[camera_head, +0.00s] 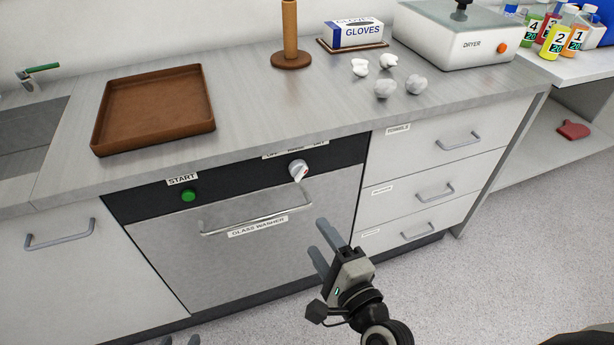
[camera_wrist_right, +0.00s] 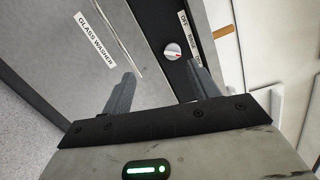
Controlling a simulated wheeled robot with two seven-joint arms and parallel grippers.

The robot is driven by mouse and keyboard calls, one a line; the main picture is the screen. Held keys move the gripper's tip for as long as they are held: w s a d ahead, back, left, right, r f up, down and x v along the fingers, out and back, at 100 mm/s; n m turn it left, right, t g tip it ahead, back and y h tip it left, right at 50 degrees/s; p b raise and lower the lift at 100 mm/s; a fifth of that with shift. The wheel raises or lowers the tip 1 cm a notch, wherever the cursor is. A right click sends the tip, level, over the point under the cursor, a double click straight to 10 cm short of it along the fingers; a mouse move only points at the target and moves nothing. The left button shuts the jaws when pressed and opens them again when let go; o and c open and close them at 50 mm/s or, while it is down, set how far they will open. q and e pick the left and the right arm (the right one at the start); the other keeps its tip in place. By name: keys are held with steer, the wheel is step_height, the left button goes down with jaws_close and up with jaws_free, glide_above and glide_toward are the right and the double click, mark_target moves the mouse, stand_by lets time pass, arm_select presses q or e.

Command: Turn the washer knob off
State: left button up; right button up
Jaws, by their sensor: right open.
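The washer knob (camera_head: 298,170) is a round white-grey dial with a small red mark on its right side. It sits on the dark panel of the glass washer (camera_head: 165,250), below a strip labelled OFF, RINSE, DRY. The knob (camera_wrist_right: 172,51) also shows in the right wrist view, its red mark towards the DRY side. My right gripper (camera_head: 325,248) is open and empty, in front of the washer, below and apart from the knob. In the wrist view the knob lies beyond the fingertips (camera_wrist_right: 158,88).
The washer has a green START button (camera_head: 188,195) and a bar handle (camera_head: 255,220) below the knob. Drawers (camera_head: 430,180) with handles stand to the right. The counter above holds a brown tray (camera_head: 152,142), a glove box (camera_head: 353,34) and a dryer (camera_head: 465,38).

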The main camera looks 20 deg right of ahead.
mark_target(301, 176)
steer(key=w+m, duration=0.2)
steer(key=w, duration=0.3)
steer(key=w+d+m+h, duration=0.1)
steer(key=w, duration=0.5)
steer(key=w+m+h, duration=0.1)
steer(key=w+m, duration=0.1)
steer(key=w, duration=0.4)
steer(key=shift+d+r+m+t+p, duration=0.15)
steer(key=shift+d+m+t+p, duration=0.15)
steer(key=shift+t+p, duration=0.1)
steer(key=c, duration=1)
